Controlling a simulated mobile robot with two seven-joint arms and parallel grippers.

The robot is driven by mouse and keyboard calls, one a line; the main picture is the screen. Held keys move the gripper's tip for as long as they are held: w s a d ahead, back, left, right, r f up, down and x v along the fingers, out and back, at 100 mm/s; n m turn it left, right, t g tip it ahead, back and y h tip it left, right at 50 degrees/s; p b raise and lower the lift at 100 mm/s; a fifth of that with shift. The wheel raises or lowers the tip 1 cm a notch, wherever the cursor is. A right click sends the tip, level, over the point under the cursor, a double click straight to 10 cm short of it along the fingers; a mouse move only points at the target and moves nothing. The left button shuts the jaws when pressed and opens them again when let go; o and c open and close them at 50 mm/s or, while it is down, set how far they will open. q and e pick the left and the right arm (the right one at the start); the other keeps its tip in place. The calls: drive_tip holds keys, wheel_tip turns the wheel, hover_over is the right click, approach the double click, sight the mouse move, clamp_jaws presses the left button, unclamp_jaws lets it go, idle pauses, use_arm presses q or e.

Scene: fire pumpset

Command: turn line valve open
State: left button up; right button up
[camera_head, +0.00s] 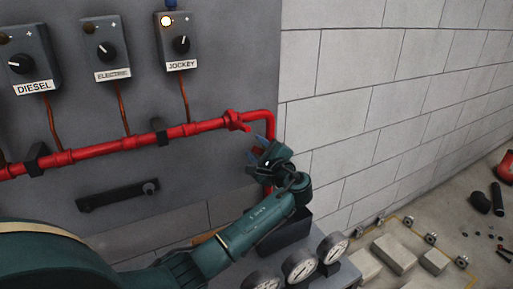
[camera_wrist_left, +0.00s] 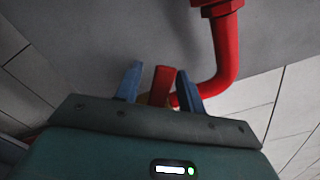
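The red valve fitting (camera_head: 236,120) sits on the red pipe, just left of where the pipe bends down. My left gripper (camera_head: 261,144) is below and to the right of it, close to the wall panel. In the left wrist view, its two blue fingers (camera_wrist_left: 158,80) stand apart. A short red bar (camera_wrist_left: 160,86) shows between them, with a gap on its left side. I cannot tell whether this bar is the valve's lever, or whether a finger touches it. My right gripper is not in view.
The red pipe (camera_head: 100,147) runs along the grey panel, and its bend (camera_wrist_left: 228,50) is close to the right finger. DIESEL, ELECTRIC and JOCKEY switch boxes (camera_head: 176,42) hang above. Gauges (camera_head: 299,267) stand below my arm. Blocks (camera_head: 394,254) lie on the floor at right.

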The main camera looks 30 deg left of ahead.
use_arm(q)
drive_tip(key=shift+w+a, duration=0.1)
drive_tip(key=shift+a, duration=0.1)
clamp_jaws()
idle(0.4)
